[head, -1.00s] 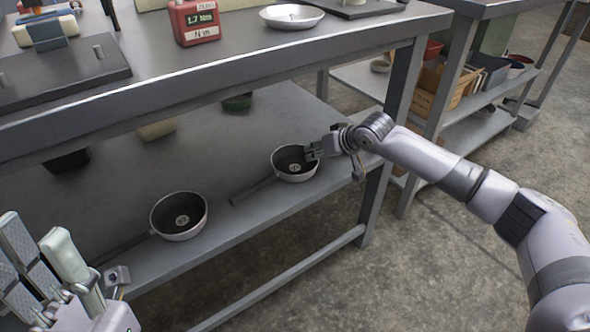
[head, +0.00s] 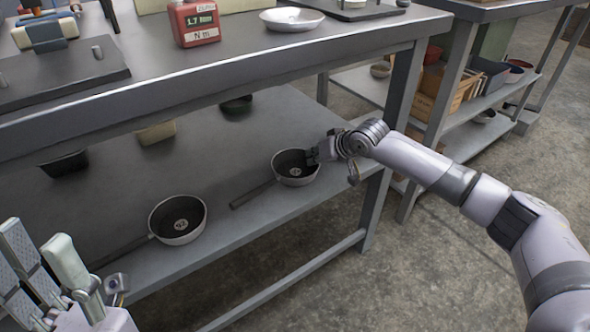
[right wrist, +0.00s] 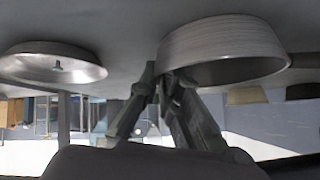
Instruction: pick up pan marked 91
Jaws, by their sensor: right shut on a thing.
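A dark-lined metal pan (head: 284,177) with a round label rests on the lower shelf; its number is too small to read surely. Its handle points left. My right gripper (head: 311,158) is shut on its right rim. In the right wrist view this pan (right wrist: 225,45) appears upside down, with my right gripper (right wrist: 165,85) at its wall. A second pan (head: 166,218), with a label that looks like 92, stands to the left on the same shelf. My left gripper (head: 42,268) is at the lower left, open and empty, apart from the pans.
The lower shelf (head: 240,240) lies under a worktop (head: 250,65) whose front edge overhangs it. A black container (head: 65,165) and a beige box (head: 157,132) sit further back on the shelf.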

